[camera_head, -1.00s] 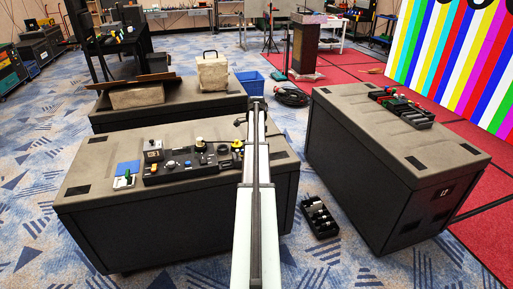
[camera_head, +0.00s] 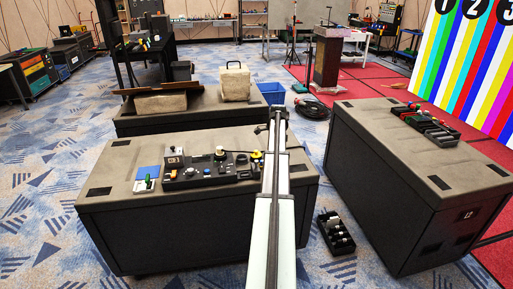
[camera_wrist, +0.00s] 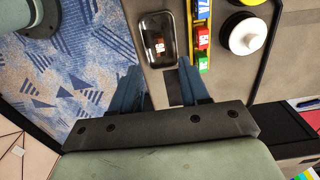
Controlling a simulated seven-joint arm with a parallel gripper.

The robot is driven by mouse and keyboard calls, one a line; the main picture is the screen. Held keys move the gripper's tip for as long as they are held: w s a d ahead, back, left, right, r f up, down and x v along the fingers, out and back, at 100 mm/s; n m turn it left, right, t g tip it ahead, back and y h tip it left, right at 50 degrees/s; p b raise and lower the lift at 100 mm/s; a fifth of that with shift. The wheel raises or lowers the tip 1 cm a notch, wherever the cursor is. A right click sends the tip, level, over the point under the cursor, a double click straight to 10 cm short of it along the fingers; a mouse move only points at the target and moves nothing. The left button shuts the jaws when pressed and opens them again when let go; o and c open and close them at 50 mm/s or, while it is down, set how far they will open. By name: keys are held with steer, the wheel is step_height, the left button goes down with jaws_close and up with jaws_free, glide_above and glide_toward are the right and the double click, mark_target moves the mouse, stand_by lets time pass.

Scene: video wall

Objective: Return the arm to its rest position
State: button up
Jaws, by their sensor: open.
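My gripper (camera_wrist: 160,85) shows in the wrist view with two blue fingers spread apart and nothing between them. Its fingers point toward a grey-beige surface with a dark patch. My arm rises through the middle of the head view as a long pale link, in front of the near case (camera_head: 110,195). I cannot make out the gripper's fingers in the head view.
The near case bears a dark control panel (camera_head: 208,176) and a blue square (camera_head: 147,173). A right case (camera_head: 375,125) bears a dark tray. A black box (camera_head: 336,240) lies on the floor between. The wrist view shows a dark-rimmed container (camera_wrist: 157,25) and a white knob (camera_wrist: 247,37).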

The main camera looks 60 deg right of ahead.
steer(key=s+a+f+n+t+y, duration=0.1)
steer(key=s+a+f+n+t, duration=0.1)
steer(key=s+f+n+t, duration=0.65)
steer(key=w+a+f+n+g+y, duration=0.1)
steer(key=w+a+f+g+y, duration=0.1)
steer(key=w+a+f, duration=0.55)
steer(key=w+a+f+n+g+y, duration=0.1)
steer(key=w+a+f+g, duration=0.1)
steer(key=a+f, duration=0.95)
steer(key=w+a+f+n+g+y, duration=0.1)
steer(key=a+f+n+g, duration=0.15)
steer(key=a, duration=1.05)
steer(key=a+f+n+g, duration=0.2)
steer(key=a+f, duration=0.2)
steer(key=a, duration=0.8)
steer(key=s+a+f+n+g+h, duration=0.1)
steer(key=s+a+f+n+g, duration=0.15)
steer(key=a, duration=0.65)
steer(key=s+a+f+n+g, duration=0.1)
steer(key=s+a+f+n, duration=0.2)
steer(key=a, duration=0.6)
steer(key=s+a+f+n+g+h, duration=0.1)
steer(key=s+a+n+h, duration=0.1)
steer(key=s+a, duration=0.3)
steer(key=s+a+f+n+g+h, duration=0.1)
steer(key=s+a+n, duration=0.3)
steer(key=s, duration=0.9)
steer(key=shift+a+g+h, duration=0.5)
steer(key=shift+a+g, duration=0.15)
steer(key=shift+a, duration=0.55)
